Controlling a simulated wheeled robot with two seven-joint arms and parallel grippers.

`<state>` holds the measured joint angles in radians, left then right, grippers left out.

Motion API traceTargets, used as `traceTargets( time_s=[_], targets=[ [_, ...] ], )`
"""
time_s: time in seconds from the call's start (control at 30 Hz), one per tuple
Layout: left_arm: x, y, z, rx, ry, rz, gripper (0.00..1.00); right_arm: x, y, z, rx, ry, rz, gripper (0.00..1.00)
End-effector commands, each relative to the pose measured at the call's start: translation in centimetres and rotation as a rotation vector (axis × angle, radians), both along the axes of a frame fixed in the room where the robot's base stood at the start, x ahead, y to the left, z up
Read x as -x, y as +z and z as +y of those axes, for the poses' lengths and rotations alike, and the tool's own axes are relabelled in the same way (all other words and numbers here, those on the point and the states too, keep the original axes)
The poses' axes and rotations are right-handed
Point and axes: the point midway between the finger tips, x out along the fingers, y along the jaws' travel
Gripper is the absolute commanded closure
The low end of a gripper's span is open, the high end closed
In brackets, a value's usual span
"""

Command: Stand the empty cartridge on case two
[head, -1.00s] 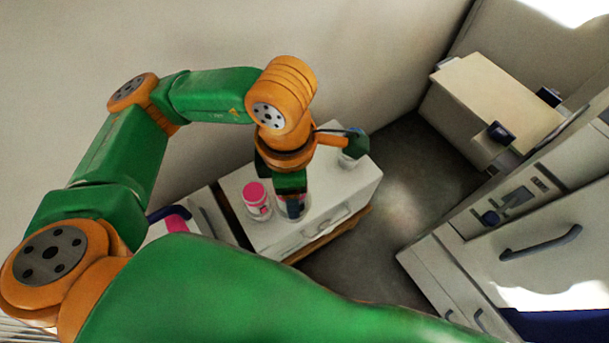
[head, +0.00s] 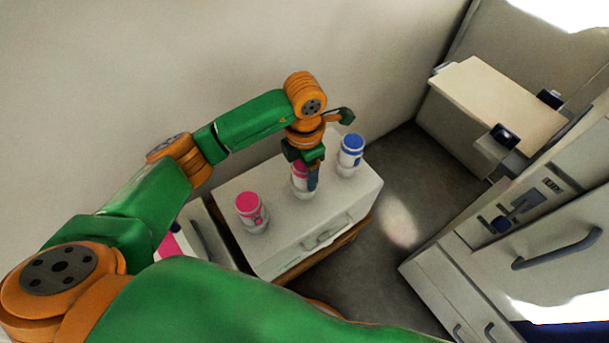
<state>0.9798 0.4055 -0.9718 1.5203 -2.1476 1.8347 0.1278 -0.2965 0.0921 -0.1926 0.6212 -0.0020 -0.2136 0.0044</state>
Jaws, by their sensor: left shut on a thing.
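In the head view my left gripper (head: 306,180) points down over the white case (head: 280,226) and is shut on a pink-topped cartridge (head: 299,174), the middle one of three. The gripper covers part of it. It looks upright at the case top, but I cannot tell if it is pressed down or lifted. A second pink-topped cartridge (head: 248,209) stands to its left, and a blue-topped cartridge (head: 351,151) stands to its right. I cannot tell which cartridge is empty, or read any number on the case. My right gripper is not in view.
A pale bench (head: 500,100) with dark fittings stands at the upper right. A white cabinet (head: 560,225) with a handle fills the right side. Grey floor (head: 395,195) lies open between them and the case. A wall rises behind the case.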

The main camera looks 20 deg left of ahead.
Motion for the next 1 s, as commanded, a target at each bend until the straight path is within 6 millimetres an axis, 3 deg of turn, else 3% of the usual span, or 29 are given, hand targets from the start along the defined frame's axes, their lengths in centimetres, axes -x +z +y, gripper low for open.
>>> traceTargets(
  time_s=[0.1, 0.4, 0.43, 0.53, 0.83, 1.0],
  targets=[
    [0.1, -1.8, 0.0, 0.001, -0.001, 0.002, 1.0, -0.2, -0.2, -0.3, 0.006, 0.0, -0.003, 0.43],
    [0.0, -2.1, 0.0, 0.001, -0.001, -0.001, 1.0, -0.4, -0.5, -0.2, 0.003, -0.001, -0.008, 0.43],
    [0.1, -2.1, 0.0, 0.001, -0.001, -0.001, 0.33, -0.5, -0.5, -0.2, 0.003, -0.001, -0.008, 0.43],
    [0.1, -2.0, 0.0, 0.001, -0.001, -0.001, 0.06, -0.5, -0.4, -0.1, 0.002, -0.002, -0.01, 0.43],
    [0.1, -1.9, 0.0, 0.001, -0.001, 0.0, 0.06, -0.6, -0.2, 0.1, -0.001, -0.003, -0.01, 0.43],
    [0.0, 0.5, 0.0, 0.001, -0.001, -0.004, 0.06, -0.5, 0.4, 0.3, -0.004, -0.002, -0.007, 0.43]
  ],
)
